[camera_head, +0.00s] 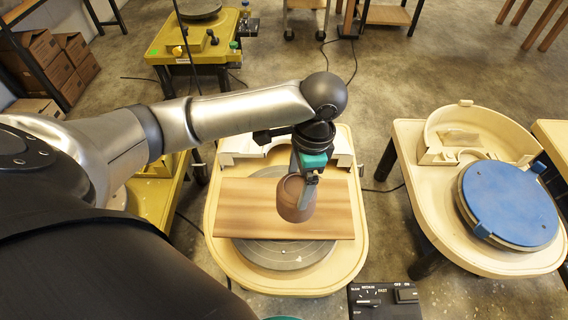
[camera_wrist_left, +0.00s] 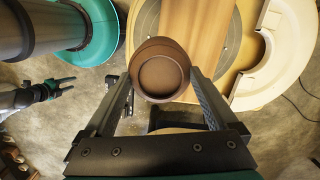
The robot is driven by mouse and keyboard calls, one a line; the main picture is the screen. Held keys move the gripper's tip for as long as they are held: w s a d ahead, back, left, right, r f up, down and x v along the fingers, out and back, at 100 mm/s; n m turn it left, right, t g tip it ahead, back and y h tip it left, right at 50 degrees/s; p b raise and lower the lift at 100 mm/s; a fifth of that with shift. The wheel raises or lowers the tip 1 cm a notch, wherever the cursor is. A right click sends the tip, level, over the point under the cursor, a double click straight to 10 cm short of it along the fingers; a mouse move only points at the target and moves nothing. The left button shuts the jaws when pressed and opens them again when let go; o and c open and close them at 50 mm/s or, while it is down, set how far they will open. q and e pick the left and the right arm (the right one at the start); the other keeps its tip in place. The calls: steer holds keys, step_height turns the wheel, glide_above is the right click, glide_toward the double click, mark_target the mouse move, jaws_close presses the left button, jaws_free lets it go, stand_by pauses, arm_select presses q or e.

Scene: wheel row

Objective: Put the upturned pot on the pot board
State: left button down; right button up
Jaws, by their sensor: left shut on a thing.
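The brown pot (camera_head: 293,200) is in my left gripper (camera_head: 307,178), which is shut on it. In the left wrist view the pot (camera_wrist_left: 160,75) sits between the two fingers (camera_wrist_left: 160,85), with a round recessed foot facing the camera. The pot board (camera_head: 245,208) is a flat striped wooden plank lying across the grey wheel head (camera_head: 285,255). The pot is over the right part of the board in the head view; I cannot tell whether they touch. My right gripper (camera_wrist_left: 68,84) shows small at the left of the wrist view, fingers apart and empty.
The cream wheel table (camera_head: 345,270) surrounds the wheel head, with a pale splash guard (camera_head: 342,142) at its back. A second wheel with a blue disc (camera_head: 508,203) stands at the right. A black control box (camera_head: 384,300) is at the front. Open floor lies between the tables.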

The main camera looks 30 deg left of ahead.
arm_select(q)
steer(key=m, duration=0.1)
steer(key=w+m, duration=0.1)
steer(key=m, duration=0.1)
steer(key=shift+w+a+r, duration=0.25)
steer(key=shift+a+r, duration=0.15)
steer(key=w+a+r+m+t, duration=0.1)
steer(key=w+a+m, duration=0.15)
steer(key=m, duration=0.45)
steer(key=w+a+r+m+t, duration=0.1)
steer(key=w+r+m, duration=0.15)
steer(key=m, duration=0.55)
step_height(320, 180, down, 20)
steer(key=b, duration=0.9)
steer(key=shift+w+f, duration=0.15)
steer(key=shift+w, duration=0.2)
arm_select(e)
steer(key=w+a+r, duration=0.7)
steer(key=w+r, duration=0.4)
steer(key=w, duration=0.1)
steer(key=shift+a+t+y, duration=0.3)
steer(key=shift+t+y, duration=0.1)
steer(key=shift+r, duration=0.1)
